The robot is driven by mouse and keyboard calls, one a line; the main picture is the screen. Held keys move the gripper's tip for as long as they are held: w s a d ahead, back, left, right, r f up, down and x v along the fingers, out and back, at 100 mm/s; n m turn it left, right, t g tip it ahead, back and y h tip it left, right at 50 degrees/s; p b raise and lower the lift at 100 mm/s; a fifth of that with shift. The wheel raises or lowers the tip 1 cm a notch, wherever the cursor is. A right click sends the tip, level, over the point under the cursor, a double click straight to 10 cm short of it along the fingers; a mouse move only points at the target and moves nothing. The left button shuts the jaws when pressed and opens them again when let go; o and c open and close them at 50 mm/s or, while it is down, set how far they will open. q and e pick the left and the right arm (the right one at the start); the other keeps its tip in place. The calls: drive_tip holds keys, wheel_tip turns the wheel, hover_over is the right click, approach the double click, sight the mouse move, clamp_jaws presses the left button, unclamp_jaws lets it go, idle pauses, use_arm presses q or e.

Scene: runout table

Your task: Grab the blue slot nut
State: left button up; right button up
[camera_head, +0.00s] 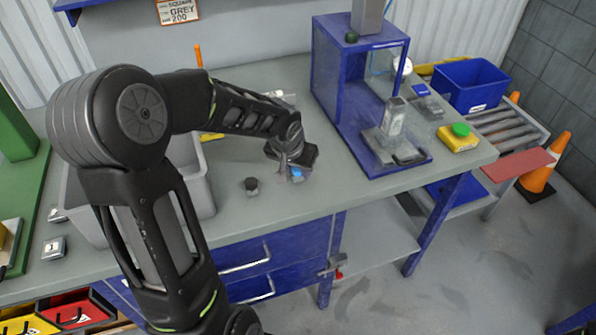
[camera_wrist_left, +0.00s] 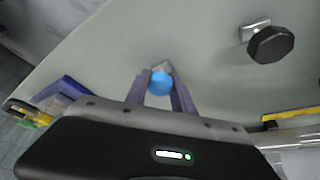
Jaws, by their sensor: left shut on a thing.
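The blue slot nut (camera_wrist_left: 160,83) shows a round blue top with a grey metal part behind it in the left wrist view. My left gripper (camera_wrist_left: 161,86) is shut on it, one finger on each side. In the head view the blue slot nut (camera_head: 297,173) is a small blue spot at the end of my left gripper (camera_head: 296,176), over the grey tabletop near its front edge. The gripper body partly hides it there. I cannot tell whether it touches the table. My right gripper is not in view.
A black-knobbed slot nut (camera_head: 251,186) stands on the table left of the gripper; it also shows in the left wrist view (camera_wrist_left: 270,44). A blue press frame (camera_head: 329,75) stands to the right. A grey bin (camera_head: 203,184) is behind my left arm. A yellow box (camera_head: 457,143) lies far right.

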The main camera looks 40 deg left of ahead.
use_arm(q)
drive_tip(key=shift+r, duration=0.1)
clamp_jaws()
wheel_tip(320, 180, up, 10)
drive_tip(key=shift+f+b, duration=0.1)
drive_tip(key=shift+b, duration=0.25)
idle(0.4)
